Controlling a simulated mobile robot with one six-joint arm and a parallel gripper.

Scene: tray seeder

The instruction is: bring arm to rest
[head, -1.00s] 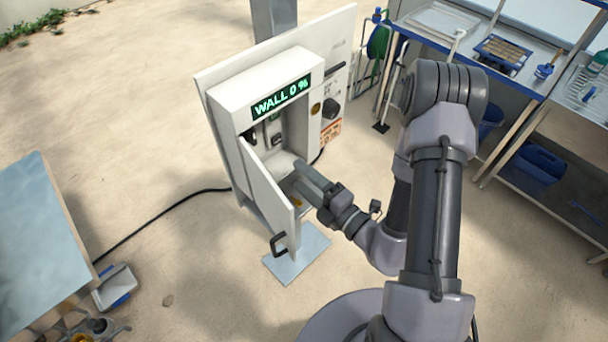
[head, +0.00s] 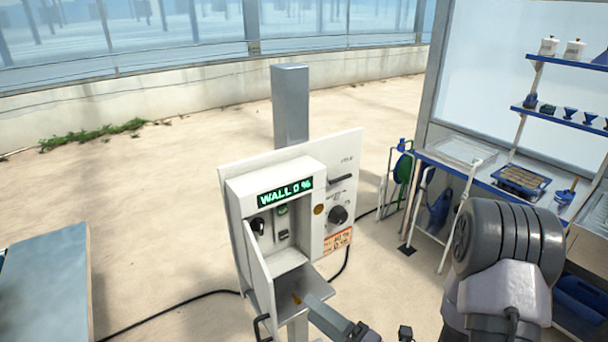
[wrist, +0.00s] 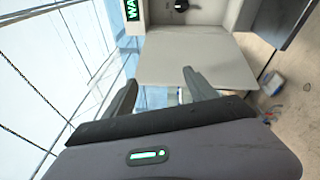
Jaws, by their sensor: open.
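My gripper (head: 308,303) is low in the head view, in front of the open white control box (head: 270,186). Its fingers point toward the box's lower shelf (head: 313,277). In the wrist view the two dark fingers (wrist: 160,92) are spread apart with nothing between them, facing the pale shelf (wrist: 195,60). The head view cuts off the lower part of my arm; my large grey joint shows at the right. I cannot tell whether a finger touches the shelf.
The box's hinged door (head: 260,280) stands open left of my gripper. The display (head: 285,193) reads "WALL 0 %". A black knob (head: 337,214) and a lever are on the panel. A blue-edged bench (head: 470,172) stands right; a table (head: 45,285) is left.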

